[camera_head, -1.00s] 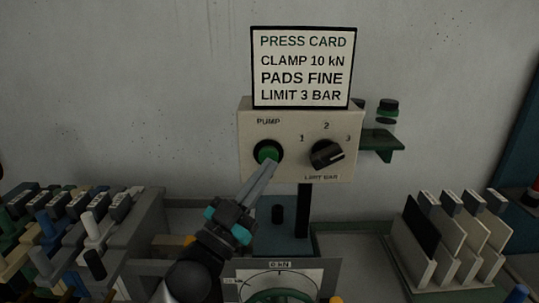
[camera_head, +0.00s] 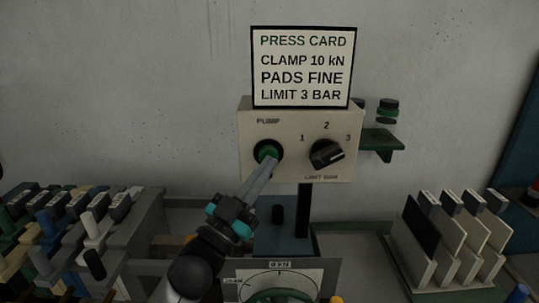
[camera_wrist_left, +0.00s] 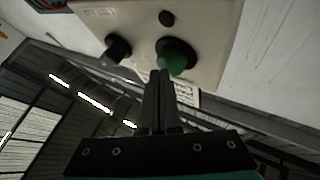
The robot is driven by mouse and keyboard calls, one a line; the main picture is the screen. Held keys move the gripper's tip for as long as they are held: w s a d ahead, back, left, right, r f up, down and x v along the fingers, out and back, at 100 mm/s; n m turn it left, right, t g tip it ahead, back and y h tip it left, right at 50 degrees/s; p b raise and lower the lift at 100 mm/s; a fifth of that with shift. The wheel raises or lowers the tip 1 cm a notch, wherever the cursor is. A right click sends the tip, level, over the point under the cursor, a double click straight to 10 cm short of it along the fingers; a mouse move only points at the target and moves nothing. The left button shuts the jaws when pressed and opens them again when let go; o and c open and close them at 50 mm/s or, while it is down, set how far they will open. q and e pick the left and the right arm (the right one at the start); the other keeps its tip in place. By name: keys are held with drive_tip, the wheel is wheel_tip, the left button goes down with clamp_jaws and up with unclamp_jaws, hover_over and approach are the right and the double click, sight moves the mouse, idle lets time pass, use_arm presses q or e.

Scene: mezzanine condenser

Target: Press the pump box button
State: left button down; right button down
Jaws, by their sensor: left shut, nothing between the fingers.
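The pump box (camera_head: 290,125) is a cream panel on a dark post. Its green button (camera_head: 267,152), in a black ring under the label PUMP, is at the panel's left. The button also shows in the left wrist view (camera_wrist_left: 177,55). My left gripper (camera_head: 270,164) is shut and empty, its fingertips at the lower edge of the button. In the left wrist view the fingertips (camera_wrist_left: 159,74) lie close to the button; I cannot tell whether they touch it. The limit knob (camera_head: 327,154) is right of the button. My right gripper is not in view.
A press card (camera_head: 303,67) stands above the panel. A gauge and green handwheel (camera_head: 278,296) are below. A rack of clamps (camera_head: 90,225) is at left, a rack of upright pads (camera_head: 450,240) at right. A green shelf (camera_head: 382,140) is right of the panel.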

use_arm(q)
drive_tip(key=shift+w, duration=0.3)
drive_tip(key=shift+s, duration=0.15)
idle(0.3)
drive_tip(key=shift+s+p, duration=0.45)
drive_tip(key=shift+s, duration=0.45)
drive_tip(key=shift+s+p, duration=1.1)
drive_tip(key=shift+s, duration=1.9)
